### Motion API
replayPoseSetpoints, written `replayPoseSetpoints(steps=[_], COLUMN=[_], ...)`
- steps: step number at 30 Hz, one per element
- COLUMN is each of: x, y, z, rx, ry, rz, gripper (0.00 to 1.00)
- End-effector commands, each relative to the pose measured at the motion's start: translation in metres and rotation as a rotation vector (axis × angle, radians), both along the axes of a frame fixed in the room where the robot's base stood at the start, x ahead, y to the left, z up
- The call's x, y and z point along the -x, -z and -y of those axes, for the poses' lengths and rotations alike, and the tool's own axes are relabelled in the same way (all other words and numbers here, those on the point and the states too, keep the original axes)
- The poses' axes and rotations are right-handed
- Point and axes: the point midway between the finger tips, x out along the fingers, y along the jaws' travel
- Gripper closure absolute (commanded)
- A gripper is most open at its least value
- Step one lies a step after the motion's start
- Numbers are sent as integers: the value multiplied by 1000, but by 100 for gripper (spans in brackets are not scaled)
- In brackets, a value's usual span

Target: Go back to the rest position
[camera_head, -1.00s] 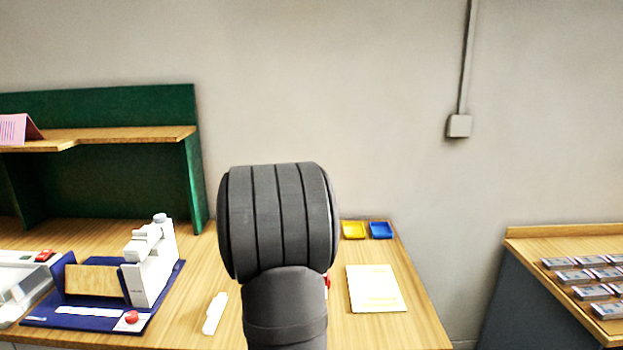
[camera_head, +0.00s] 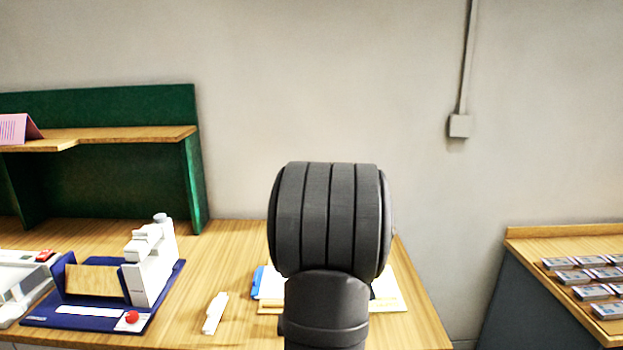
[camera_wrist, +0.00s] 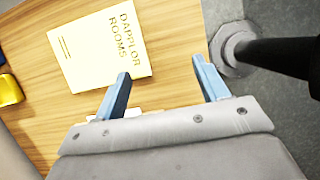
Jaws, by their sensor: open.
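My gripper (camera_wrist: 160,67) shows in the wrist view with its two blue fingers spread apart and nothing between them. It is above the right edge of the wooden table, beside a cream booklet (camera_wrist: 97,48) with printed letters. In the head view my own arm hides the gripper. The booklet shows there only in part, at the right of my arm (camera_head: 388,290).
A yellow dish (camera_wrist: 10,90) lies at the wrist view's left edge. A white device (camera_head: 150,265) on a blue base and a white stick-like object (camera_head: 215,313) are left of my arm. A green shelf (camera_head: 193,180) stands behind. Right, a separate table (camera_head: 540,240) holds several small packs.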

Motion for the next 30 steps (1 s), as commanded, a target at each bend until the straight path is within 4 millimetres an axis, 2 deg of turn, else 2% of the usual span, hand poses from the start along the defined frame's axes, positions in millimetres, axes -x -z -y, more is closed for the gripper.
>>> replayPoseSetpoints(steps=[9, 19, 20, 21, 30], x=[-34, -60, -63, -69, -105], y=[0, 2, 3, 9, 39], z=[56, 116, 118, 108, 71], rx=[2, 6, 7, 6, 7], ry=[4, 4, 0, -4, -5], rz=[1, -1, -1, -3, -2], gripper=[33, 33, 33, 33, 33])
